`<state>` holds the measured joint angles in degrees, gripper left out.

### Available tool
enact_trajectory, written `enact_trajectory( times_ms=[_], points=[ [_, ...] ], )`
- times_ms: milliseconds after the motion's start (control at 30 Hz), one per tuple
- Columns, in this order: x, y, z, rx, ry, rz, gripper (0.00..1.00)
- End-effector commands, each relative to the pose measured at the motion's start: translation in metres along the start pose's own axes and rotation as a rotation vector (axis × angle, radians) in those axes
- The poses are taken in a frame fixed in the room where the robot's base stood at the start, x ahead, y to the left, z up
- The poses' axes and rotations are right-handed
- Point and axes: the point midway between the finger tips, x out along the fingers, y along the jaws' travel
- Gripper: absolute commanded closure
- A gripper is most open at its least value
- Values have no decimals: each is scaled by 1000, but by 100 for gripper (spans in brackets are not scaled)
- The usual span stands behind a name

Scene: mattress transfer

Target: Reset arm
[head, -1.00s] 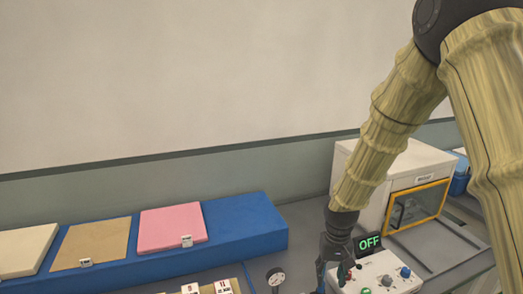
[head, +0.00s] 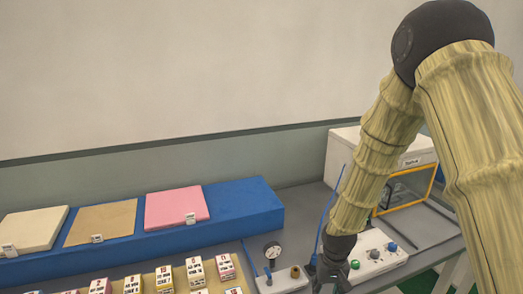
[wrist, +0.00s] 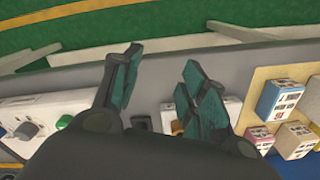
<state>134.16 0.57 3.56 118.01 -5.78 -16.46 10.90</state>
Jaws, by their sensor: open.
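My gripper (wrist: 160,85) is open and empty in the wrist view, its two dark green fingers spread apart. It hangs over the front part of the grey table (wrist: 220,60), with green floor beyond the edge. In the head view my arm, in a yellowish sleeve, comes down from the upper right. My gripper (head: 330,278) shows there only partly at the bottom, beside the white control box with knobs (head: 375,255).
A white cabinet with a yellow-framed window (head: 350,150) stands behind my arm. A gauge unit (head: 273,255) is left of my gripper. Several small labelled boxes (head: 195,272) stand at lower left. A blue platform (head: 250,205) holds cream, tan and pink slabs (head: 175,208).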

Motion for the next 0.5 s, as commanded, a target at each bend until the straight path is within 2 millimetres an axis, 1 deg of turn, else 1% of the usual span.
enact_trajectory(
  times_ms=[33, 167, 267, 300, 367, 400, 467, 500],
  points=[
    [14, 2, 8, 0, -6, -2, 57],
    [51, 6, 30, -1, -10, -10, 57],
    [88, 10, 56, 0, -12, -17, 57],
    [104, 12, 68, -1, -13, -19, 57],
    [127, 15, 87, 0, -12, -22, 57],
    [141, 18, 101, 0, -13, -24, 57],
    [161, 21, 120, -1, -12, -25, 57],
    [173, 24, 134, -1, -12, -26, 57]
  ],
)
